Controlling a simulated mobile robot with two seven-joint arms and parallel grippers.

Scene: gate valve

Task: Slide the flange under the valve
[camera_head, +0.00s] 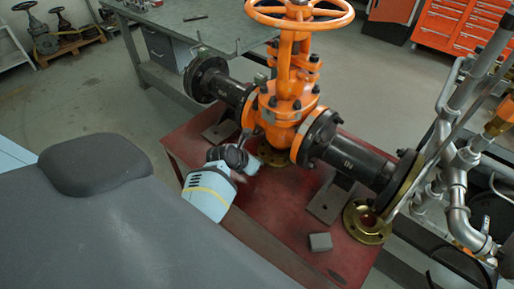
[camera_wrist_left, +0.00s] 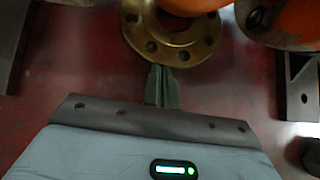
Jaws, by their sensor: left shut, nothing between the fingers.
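The orange gate valve (camera_head: 290,100) with its handwheel stands between two black pipe pieces above the red table. A brass flange (camera_head: 272,160) lies on the table beneath the valve body, partly hidden by it. In the left wrist view the flange (camera_wrist_left: 168,43) shows several bolt holes, and the orange valve covers its far part. My left gripper (camera_wrist_left: 162,72) is shut and empty, low over the table. Its fingertips are at the flange's near rim; I cannot tell for sure whether they touch. In the head view my left gripper (camera_head: 240,173) is partly hidden.
A second brass flange (camera_head: 365,222) lies at the table's right, below the right pipe end. A small grey block (camera_head: 320,242) sits near the front. Metal supports (camera_head: 330,200) hold the pipes. Silver pipework (camera_head: 455,190) stands at the right.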

